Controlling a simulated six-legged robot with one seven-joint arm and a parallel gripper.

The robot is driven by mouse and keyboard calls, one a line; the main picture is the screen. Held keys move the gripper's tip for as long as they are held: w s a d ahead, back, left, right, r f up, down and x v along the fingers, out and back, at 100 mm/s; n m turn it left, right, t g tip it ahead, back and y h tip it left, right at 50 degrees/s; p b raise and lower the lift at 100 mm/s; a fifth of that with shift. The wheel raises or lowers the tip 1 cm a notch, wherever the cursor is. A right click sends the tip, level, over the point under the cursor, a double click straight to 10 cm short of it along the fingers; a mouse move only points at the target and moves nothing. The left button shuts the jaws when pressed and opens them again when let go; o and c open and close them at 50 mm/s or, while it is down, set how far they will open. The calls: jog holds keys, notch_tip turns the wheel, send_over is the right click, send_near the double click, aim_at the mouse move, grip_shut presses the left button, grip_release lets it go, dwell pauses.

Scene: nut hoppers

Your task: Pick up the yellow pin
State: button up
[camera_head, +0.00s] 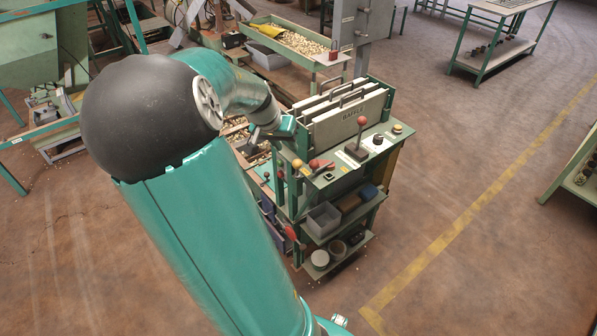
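No yellow pin can be told for certain. A small yellow ball-shaped knob (297,163) stands at the front left corner of the green bench. My arm reaches across the left and centre of the view. My gripper (278,130) is at the bench's left edge, above and left of the front yellow knob and apart from it. Its fingers are too small and too hidden to read.
The green bench (345,165) carries upright plates marked BAFFLE (345,117), a red-knobbed lever (361,122) and a red ball (314,164). Bins (323,219) fill its lower shelves. A tray of nuts (285,30) stands behind.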

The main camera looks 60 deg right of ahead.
aim_at(295, 162)
jog(key=x, duration=0.6)
jog(key=shift+w+f, duration=0.1)
jog(key=shift+f, duration=0.05)
jog(key=x, duration=0.5)
jog(key=shift+a+f, duration=0.1)
jog(key=shift+f, duration=0.05)
jog(key=c, duration=0.6)
